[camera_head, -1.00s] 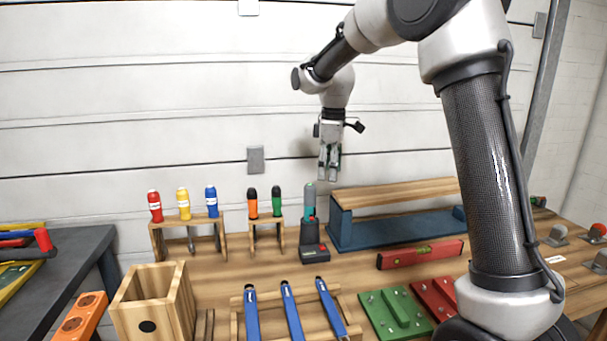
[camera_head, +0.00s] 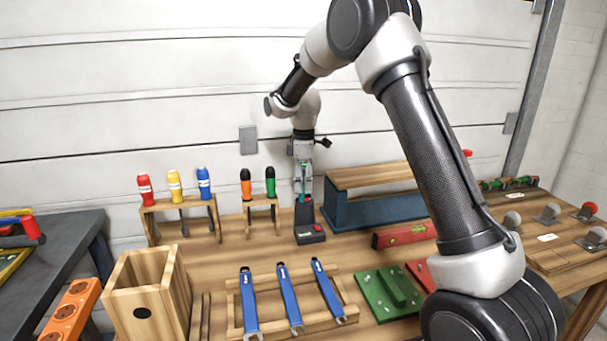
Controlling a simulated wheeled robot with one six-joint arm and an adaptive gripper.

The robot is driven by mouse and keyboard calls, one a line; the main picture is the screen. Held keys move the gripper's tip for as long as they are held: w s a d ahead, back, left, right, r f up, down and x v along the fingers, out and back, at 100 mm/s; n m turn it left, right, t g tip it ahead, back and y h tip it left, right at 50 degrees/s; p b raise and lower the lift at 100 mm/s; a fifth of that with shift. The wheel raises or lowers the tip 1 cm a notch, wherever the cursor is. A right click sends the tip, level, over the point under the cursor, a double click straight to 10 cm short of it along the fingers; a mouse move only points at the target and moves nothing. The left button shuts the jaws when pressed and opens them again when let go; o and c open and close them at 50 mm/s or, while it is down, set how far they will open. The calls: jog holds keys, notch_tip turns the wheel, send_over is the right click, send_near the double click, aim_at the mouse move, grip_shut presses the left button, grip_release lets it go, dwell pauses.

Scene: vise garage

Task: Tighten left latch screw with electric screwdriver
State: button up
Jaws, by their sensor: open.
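The electric screwdriver (camera_head: 303,185) stands upright in its dark charging dock (camera_head: 311,233), in the middle of the workbench; only a teal part of it shows. My gripper (camera_head: 304,187) points straight down over the dock. Its open fingers are around the upper part of the screwdriver and hide much of it; I cannot tell if they touch it. No left latch screw can be made out. A green plate (camera_head: 389,291) with small screws lies at the front right of the bench, and a red plate (camera_head: 420,272) beside it is partly hidden by my arm.
A rack of screwdrivers (camera_head: 181,208) and a smaller rack (camera_head: 261,204) stand left of the dock. A blue-and-wood stand (camera_head: 372,212) and red level (camera_head: 404,235) are to the right. Blue wrenches (camera_head: 290,300) lie in front, beside a wooden box (camera_head: 150,300). Knobs sit far right.

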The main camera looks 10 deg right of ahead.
jog(key=c, duration=1.2)
jog(key=o, duration=0.5)
jog(key=c, duration=0.4)
jog(key=shift+r, duration=7.55)
jog(key=shift+c, duration=0.2)
